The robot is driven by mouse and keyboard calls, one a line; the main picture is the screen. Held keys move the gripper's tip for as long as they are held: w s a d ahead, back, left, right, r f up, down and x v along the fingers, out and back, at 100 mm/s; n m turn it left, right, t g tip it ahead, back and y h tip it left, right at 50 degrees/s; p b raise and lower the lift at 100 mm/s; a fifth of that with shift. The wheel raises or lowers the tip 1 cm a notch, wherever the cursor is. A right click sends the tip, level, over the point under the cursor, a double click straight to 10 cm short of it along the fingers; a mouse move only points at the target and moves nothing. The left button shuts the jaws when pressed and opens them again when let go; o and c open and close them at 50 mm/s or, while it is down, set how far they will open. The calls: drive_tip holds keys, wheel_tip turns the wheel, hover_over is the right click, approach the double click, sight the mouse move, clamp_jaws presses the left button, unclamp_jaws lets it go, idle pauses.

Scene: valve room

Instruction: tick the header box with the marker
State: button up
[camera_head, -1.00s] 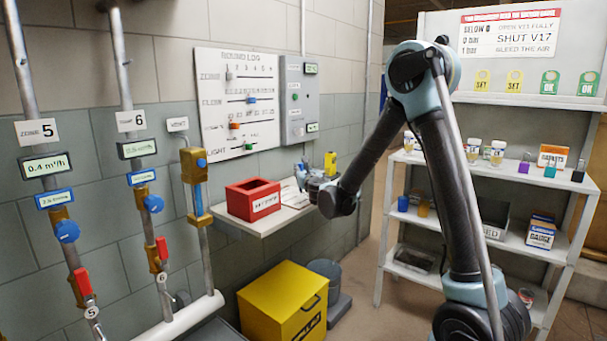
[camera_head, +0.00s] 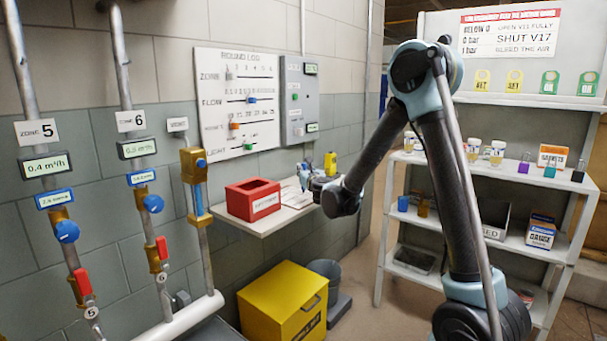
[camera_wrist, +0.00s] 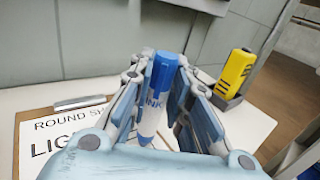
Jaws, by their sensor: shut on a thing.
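My gripper (camera_wrist: 160,78) is shut on a blue marker (camera_wrist: 162,75) with "INK" lettering. The marker stands roughly upright between the fingers, tip down, over the shelf. A white sheet (camera_wrist: 52,125) headed "ROUND SH…" lies under a clip (camera_wrist: 80,103) on the shelf. My gripper hides part of the sheet, and I cannot make out the header box. Whether the marker's tip touches the sheet I cannot tell. In the head view my gripper (camera_head: 312,181) is at the right end of the wall shelf (camera_head: 262,226), small and partly hidden by my arm.
A red box (camera_head: 253,201) stands on the shelf, left of my gripper. A yellow object in a dark holder (camera_wrist: 236,73) stands at the right in the wrist view. A yellow bin (camera_head: 283,305) is below. A rack (camera_head: 480,185) with jars and boxes stands at the right.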

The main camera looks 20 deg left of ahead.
drive_tip(key=shift+s, duration=0.55)
idle(0.4)
wheel_tip(320, 180, up, 8)
idle(1.0)
drive_tip(key=w+d+f+m+t+h, duration=0.15)
drive_tip(key=w+d+f, duration=0.25)
drive_tip(key=w+d, duration=0.6)
drive_tip(key=w+d+f+m+t+h, duration=0.1)
drive_tip(key=w+d+f+m+h, duration=0.15)
drive_tip(key=w+d, duration=0.75)
drive_tip(key=d+f+m+h, duration=0.1)
drive_tip(key=d+f, duration=0.4)
drive_tip(key=d, duration=1)
drive_tip(key=w+d+f+m+h, duration=0.1)
drive_tip(key=d+f+h, duration=0.3)
drive_tip(key=d, duration=1.2)
drive_tip(key=shift+w+d+f+h, duration=0.2)
drive_tip(key=shift+d+f+h, duration=0.1)
drive_tip(key=shift+f, duration=0.45)
